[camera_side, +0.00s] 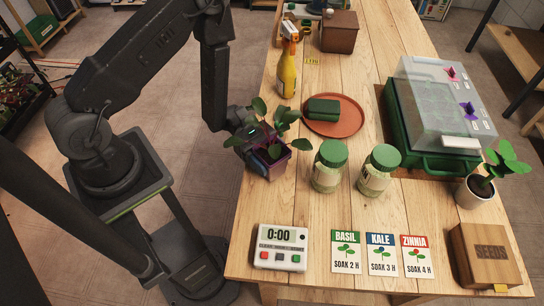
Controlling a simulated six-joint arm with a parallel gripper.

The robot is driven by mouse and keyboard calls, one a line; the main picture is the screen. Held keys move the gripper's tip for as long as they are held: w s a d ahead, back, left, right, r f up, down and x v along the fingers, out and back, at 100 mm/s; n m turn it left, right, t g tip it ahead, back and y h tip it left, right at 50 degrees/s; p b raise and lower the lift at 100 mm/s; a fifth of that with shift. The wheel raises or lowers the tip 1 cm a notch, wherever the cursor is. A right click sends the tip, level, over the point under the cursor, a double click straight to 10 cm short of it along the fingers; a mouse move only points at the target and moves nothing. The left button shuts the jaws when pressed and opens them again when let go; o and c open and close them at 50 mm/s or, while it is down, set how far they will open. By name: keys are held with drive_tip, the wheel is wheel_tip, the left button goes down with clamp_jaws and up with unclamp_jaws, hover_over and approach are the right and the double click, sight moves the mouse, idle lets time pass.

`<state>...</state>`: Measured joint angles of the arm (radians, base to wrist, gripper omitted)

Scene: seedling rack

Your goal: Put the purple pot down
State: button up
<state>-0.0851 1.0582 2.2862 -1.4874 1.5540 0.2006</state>
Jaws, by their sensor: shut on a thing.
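The purple pot (271,167) holds a leafy green plant and shows at the left edge of the table, left of the jars. My gripper (262,153) is shut on the pot from its left side. Leaves partly hide the fingers. The pot looks roughly upright; I cannot tell whether its base touches the wood or hangs just above it.
Two green-lidded jars (328,170) (376,174) stand close right of the pot. A yellow spray bottle (287,75) stands behind it. A timer (281,247) and seed packets (381,254) lie in front. A green tray with clear lid (436,97) is right. Bare wood (275,208) lies before the pot.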

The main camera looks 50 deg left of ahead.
drive_tip(key=shift+f, duration=0.15)
drive_tip(key=o, duration=1)
drive_tip(key=shift+r, duration=0.2)
drive_tip(key=a, duration=1.2)
drive_tip(key=s+d+r+m+t+y, duration=0.1)
drive_tip(key=s+r+m+t+y, duration=0.1)
drive_tip(key=s+r+m+y, duration=0.3)
drive_tip(key=s+d+r+m+t+y, duration=0.1)
drive_tip(key=s+r+m+t+y, duration=0.2)
drive_tip(key=r+m+y, duration=1)
wheel_tip(320, 180, up, 9)
drive_tip(key=shift+s+f+t, duration=0.15)
drive_tip(key=shift+s+t, duration=0.15)
drive_tip(key=shift+s, duration=0.7)
